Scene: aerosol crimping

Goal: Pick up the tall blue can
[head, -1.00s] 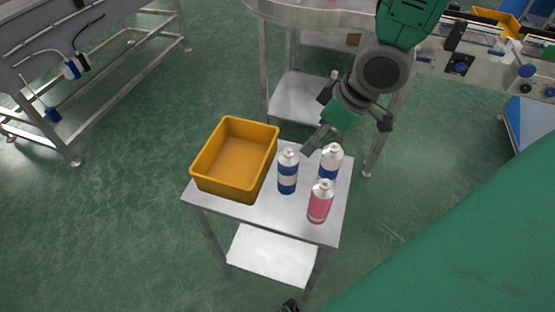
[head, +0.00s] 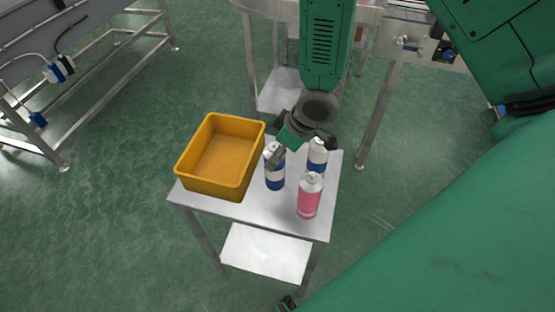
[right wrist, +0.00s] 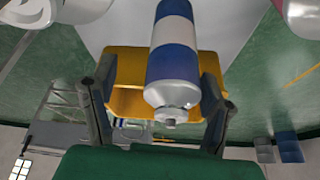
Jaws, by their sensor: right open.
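The tall blue can (head: 275,180), blue with a white band and a silver top, stands upright on the small table, just right of the yellow bin. My right gripper (head: 279,153) is at its upper part, and a grey finger partly covers the can's top. In the right wrist view the blue can (right wrist: 173,62) lies between the two open fingers of my right gripper (right wrist: 160,105), with a gap visible on the left side. Contact on the right side cannot be told. My left gripper is not in view.
A second blue and white can (head: 317,158) and a pink can (head: 308,200) stand close on the right. The yellow bin (head: 184,182) fills the table's left part. The table's front strip (head: 250,212) is bare. A conveyor frame (head: 375,115) stands behind.

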